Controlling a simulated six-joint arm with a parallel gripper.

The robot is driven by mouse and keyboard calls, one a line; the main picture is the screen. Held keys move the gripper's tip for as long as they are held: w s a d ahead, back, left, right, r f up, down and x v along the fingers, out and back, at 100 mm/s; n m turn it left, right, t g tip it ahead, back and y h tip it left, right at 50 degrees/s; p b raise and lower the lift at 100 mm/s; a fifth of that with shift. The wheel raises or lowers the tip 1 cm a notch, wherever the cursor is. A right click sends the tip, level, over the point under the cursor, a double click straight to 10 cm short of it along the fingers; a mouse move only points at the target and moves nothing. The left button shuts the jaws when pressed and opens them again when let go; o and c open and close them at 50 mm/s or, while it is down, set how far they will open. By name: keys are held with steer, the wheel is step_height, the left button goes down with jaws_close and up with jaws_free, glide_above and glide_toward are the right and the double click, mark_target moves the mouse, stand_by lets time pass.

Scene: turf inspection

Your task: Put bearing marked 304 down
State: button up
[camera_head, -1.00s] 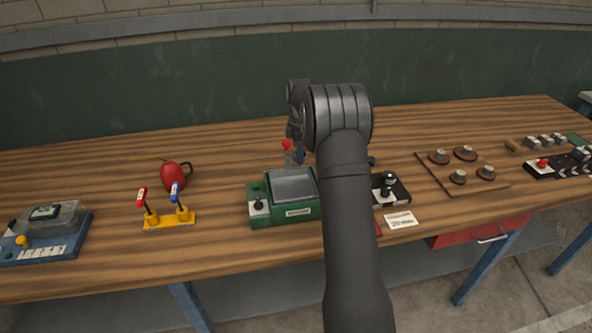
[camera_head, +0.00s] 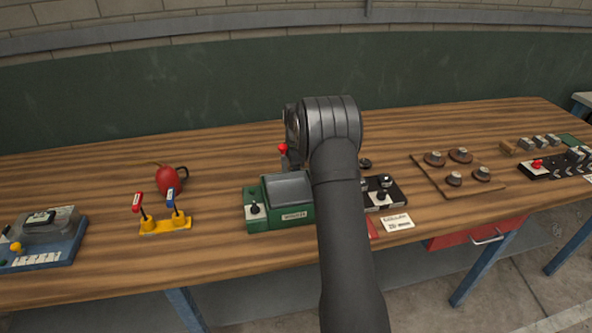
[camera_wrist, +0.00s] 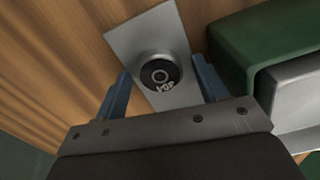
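In the wrist view a round black bearing (camera_wrist: 160,74) with a silver rim sits on a flat grey plate (camera_wrist: 127,38). Its pale marking appears upside down and seems to read 304. My gripper (camera_wrist: 161,67) has its two blue fingers apart, one on each side of the bearing, with a visible gap on both sides. I cannot tell how far the fingertips reach down beside it. In the head view my wrist and arm hide the bearing and the fingers.
A green machine (camera_head: 265,222) with a grey lid stands close beside my gripper. A red-knobbed part (camera_head: 283,149) stands behind it. Bare bench shows between the red kettle-like object (camera_head: 168,180) and the machine.

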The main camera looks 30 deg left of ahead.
step_height(320, 180, up, 12)
steer(key=shift+r, duration=0.15)
stand_by(0.5)
step_height(320, 180, down, 13)
steer(key=shift+r, duration=2.4)
